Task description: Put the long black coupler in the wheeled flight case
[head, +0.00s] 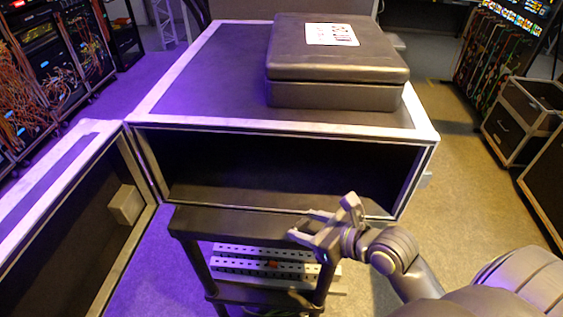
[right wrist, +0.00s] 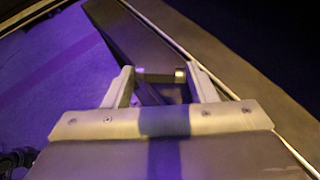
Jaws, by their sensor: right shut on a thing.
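The flight case (head: 285,128) is a large dark box with silver edging. Its front is open and its inside is dark and looks empty; its wheels are hidden. My right gripper (head: 302,226) is just in front of the opening's lower edge, towards the right, outside the case. In the right wrist view, its fingers (right wrist: 162,80) are shut on a short-looking dark piece with a bright metal end, probably the long black coupler (right wrist: 155,77). The coupler is too small to make out in the head view. My left gripper is not in view.
The case's door (head: 125,205) stands open at the left. A closed dark box (head: 335,95) with a white label lies on top of the case. A dark stand (head: 190,222) with perforated metal strips (head: 265,252) is just below the opening. Equipment racks (head: 45,60) stand at far left.

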